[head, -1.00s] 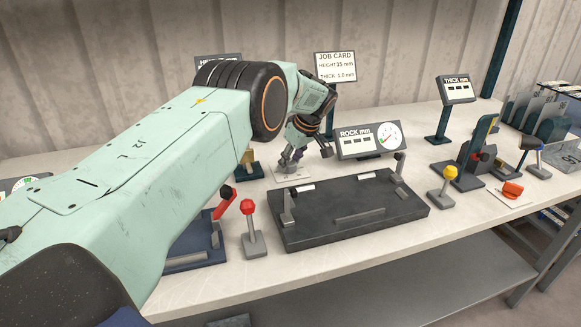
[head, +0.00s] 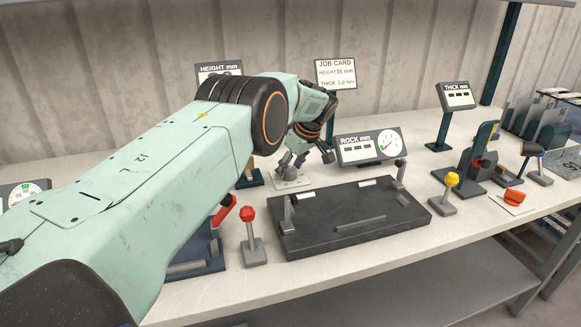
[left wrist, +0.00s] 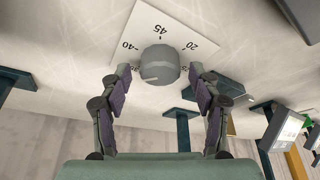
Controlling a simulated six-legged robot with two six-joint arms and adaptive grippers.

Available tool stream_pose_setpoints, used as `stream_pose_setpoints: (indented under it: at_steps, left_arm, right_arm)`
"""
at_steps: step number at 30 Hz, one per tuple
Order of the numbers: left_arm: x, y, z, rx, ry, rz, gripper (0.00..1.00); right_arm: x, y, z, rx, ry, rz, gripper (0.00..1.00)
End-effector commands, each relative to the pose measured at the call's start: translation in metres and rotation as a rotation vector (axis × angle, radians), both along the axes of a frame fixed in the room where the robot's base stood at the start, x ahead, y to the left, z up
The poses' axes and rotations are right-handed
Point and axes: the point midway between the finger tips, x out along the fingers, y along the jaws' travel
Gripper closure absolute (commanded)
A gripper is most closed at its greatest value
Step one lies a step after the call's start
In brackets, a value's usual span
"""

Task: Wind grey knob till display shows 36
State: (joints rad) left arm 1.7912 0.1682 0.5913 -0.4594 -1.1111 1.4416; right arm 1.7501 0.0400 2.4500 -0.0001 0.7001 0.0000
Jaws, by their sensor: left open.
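My left gripper (left wrist: 159,77) is open, one finger on each side of the knob, with a gap visible at both sides. In the head view my left gripper (head: 300,162) points down over the white plate (head: 292,182) and hides the knob. The HEIGHT mm display (head: 219,68) is mostly covered by my left arm, so its number cannot be read. My right gripper is out of view.
A job card (head: 335,73) reads height 35 mm, thick 1.0 mm. The ROCK mm display (head: 370,146) stands right of the gripper, behind a dark fixture plate (head: 350,218). A red-topped lever (head: 249,214) and yellow-topped lever (head: 452,179) stand near the front.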

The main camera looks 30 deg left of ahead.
Motion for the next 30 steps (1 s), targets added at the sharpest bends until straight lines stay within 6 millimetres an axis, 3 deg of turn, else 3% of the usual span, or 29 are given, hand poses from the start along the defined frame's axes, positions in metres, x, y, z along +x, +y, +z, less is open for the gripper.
stream_pose_setpoints:
  at_steps: [7, 11, 24, 30]
  left_arm:
    - [0.000, -0.001, 0.001, 0.000, 0.000, -0.001, 0.37]
    - [0.000, -0.005, 0.012, 0.000, -0.002, -0.001, 0.37]
    - [-0.005, -0.037, 0.090, 0.001, -0.002, -0.002, 0.37]
    - [-0.007, -0.045, 0.107, 0.000, 0.000, 0.000, 0.37]
  right_arm:
    - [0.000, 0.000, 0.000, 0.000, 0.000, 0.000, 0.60]
    - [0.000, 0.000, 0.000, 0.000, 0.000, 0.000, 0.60]
    - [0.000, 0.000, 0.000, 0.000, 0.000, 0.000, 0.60]
    - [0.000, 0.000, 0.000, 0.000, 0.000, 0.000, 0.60]
